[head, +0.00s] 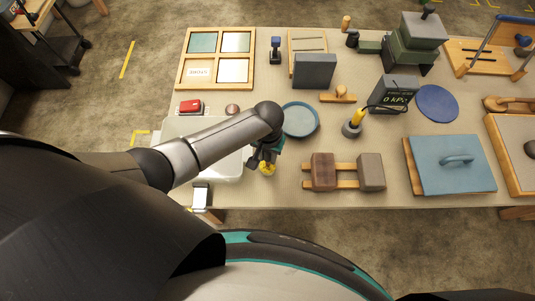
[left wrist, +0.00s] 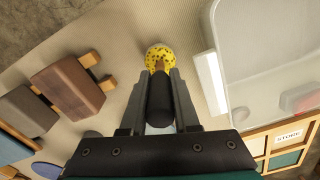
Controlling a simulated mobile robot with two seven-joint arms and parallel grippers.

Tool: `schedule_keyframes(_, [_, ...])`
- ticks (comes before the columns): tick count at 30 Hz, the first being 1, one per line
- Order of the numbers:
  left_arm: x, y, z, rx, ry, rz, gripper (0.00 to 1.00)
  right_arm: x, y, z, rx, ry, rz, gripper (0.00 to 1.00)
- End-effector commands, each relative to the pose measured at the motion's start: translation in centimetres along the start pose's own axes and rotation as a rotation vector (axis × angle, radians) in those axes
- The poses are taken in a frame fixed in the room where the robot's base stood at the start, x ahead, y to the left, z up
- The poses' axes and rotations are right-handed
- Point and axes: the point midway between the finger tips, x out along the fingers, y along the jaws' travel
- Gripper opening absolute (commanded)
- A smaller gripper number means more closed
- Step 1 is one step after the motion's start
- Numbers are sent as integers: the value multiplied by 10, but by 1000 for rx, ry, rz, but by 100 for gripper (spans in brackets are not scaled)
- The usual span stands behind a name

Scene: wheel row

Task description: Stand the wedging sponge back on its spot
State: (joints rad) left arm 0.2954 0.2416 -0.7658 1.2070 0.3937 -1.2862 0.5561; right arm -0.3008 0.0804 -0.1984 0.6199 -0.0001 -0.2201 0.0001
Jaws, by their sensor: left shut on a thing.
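The wedging sponge, a yellow head with dark speckles (head: 267,169) and a dark round handle (left wrist: 160,100), is in my left gripper (head: 263,157). In the left wrist view the yellow head (left wrist: 158,55) sticks out beyond the fingertips, and the two fingers lie on either side of the dark handle. The gripper is over the table's near part, between the white tray (head: 222,169) and the wooden blocks. Whether the sponge touches the table I cannot tell. No marked spot for it can be made out. My right gripper is not in view.
A round blue dish (head: 300,119) lies just beyond the gripper. Two brown blocks on rails (head: 323,172) stand to the right. Bare tabletop (head: 285,182) lies right of the gripper.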

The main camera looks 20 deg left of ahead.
Motion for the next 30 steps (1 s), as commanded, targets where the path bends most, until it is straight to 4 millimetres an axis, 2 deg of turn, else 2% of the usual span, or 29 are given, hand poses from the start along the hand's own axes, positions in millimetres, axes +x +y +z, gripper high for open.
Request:
schedule_keyframes(20, [11,0,0,0,1,1,0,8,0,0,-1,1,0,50])
schedule_keyframes(21, [11,0,0,0,1,0,31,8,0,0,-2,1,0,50])
schedule_keyframes(30, [11,0,0,0,0,0,64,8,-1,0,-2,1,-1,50])
